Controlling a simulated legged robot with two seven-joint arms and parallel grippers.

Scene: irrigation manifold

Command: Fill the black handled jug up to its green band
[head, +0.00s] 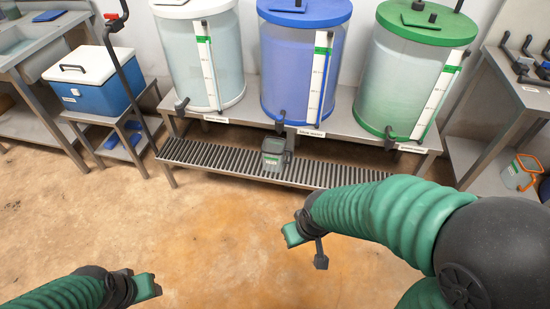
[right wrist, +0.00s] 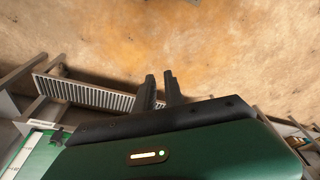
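In the head view the right hand (head: 305,240) is in front of the grate, away from the jug. My left gripper (head: 140,288) is low at the left, far from the jug; its fingers are unclear.
White-lidded (head: 213,60), blue (head: 300,70) and green-lidded (head: 400,85) tanks with taps and green-marked scales stand on a metal bench above the grate (head: 215,158). A blue cooler (head: 95,92) stands left. An orange-handled jug (head: 515,177) sits on the right shelf. The floor is clear.

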